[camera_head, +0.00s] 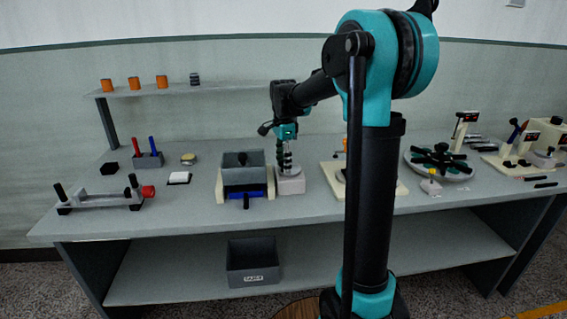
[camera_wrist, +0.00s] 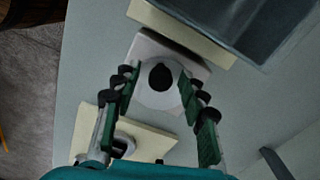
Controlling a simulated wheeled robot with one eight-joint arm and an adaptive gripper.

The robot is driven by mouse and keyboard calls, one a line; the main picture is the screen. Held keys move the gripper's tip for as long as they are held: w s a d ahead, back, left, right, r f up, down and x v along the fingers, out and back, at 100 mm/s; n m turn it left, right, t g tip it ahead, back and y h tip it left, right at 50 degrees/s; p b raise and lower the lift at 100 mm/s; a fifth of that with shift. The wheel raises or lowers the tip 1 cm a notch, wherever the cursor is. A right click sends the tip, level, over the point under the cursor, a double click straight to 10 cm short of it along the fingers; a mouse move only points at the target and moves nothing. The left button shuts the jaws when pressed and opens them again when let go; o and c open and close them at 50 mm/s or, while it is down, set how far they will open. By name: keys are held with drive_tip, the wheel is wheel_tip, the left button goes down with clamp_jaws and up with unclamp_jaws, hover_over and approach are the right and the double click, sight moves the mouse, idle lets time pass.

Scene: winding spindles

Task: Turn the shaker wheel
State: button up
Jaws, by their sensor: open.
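A pale grey block (camera_head: 290,184) stands on the bench beside the shaker box. In the wrist view it carries a pale disc with a black knob (camera_wrist: 161,77) on top, apparently the shaker wheel. My gripper (camera_head: 286,166) points straight down over this block. In the wrist view my gripper (camera_wrist: 158,92) is open, with one finger on each side of the knob. I cannot tell whether the fingers touch it. The head view hides the knob behind the fingers. The shaker box (camera_head: 243,159) is a grey tray on a cream base, left of the block.
A cream plate (camera_head: 329,172) with fittings lies close on the right, partly behind my arm. A round plate with a black star-shaped handle (camera_head: 438,158) stands farther right. Small holders (camera_head: 148,160) stand left. A shelf (camera_head: 150,89) runs behind. A grey bin (camera_head: 253,263) sits below.

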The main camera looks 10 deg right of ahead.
wheel_tip(320, 180, up, 12)
idle(0.5)
